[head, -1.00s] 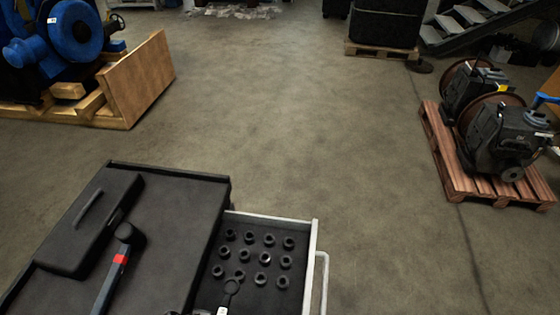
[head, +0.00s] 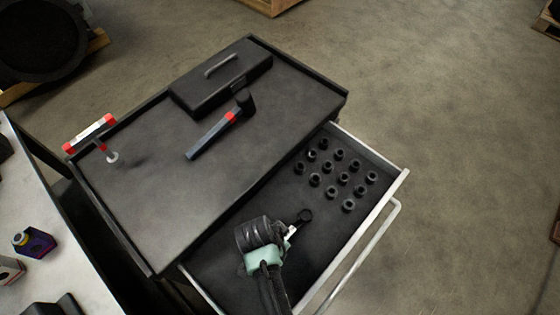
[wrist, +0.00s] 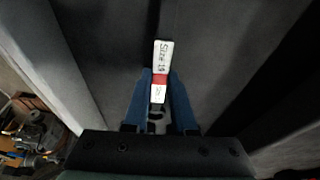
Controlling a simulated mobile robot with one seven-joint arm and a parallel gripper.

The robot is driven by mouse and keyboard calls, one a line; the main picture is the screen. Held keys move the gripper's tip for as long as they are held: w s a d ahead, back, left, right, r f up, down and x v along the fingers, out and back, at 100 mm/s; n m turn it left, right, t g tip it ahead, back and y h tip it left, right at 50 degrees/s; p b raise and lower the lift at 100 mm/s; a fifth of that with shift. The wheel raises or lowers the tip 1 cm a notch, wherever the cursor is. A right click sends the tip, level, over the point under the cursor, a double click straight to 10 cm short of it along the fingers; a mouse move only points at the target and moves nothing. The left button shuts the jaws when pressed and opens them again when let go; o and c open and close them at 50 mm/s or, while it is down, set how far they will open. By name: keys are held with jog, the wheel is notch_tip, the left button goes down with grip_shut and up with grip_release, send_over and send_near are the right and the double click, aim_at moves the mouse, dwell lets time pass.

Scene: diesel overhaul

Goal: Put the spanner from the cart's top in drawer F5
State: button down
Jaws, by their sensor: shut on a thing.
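The spanner (head: 305,216) shows its dark ring end and part of a pale handle in the head view, over the open drawer (head: 368,214). My gripper (head: 284,240) is shut on its handle. In the wrist view the spanner's handle (wrist: 161,60), with a white "Size 19" label and a red band, sits between the blue fingers of my gripper (wrist: 160,85). My wrist hides the rest of it in the head view. I cannot tell whether the spanner touches the drawer floor. No drawer label is readable. The cart's top (head: 150,205) is to the left.
Several black sockets (head: 330,192) stand in the far part of the drawer. A hammer (head: 215,136) and a black case (head: 220,78) lie on the cart's top, with a red-and-white item (head: 90,133) at its left edge. A pale table (head: 50,215) stands at the left.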

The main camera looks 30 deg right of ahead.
jog(key=shift+f, duration=0.85)
jog(key=shift+f, duration=0.1)
jog(key=c, duration=0.7)
grip_release()
jog(key=shift+c, duration=0.2)
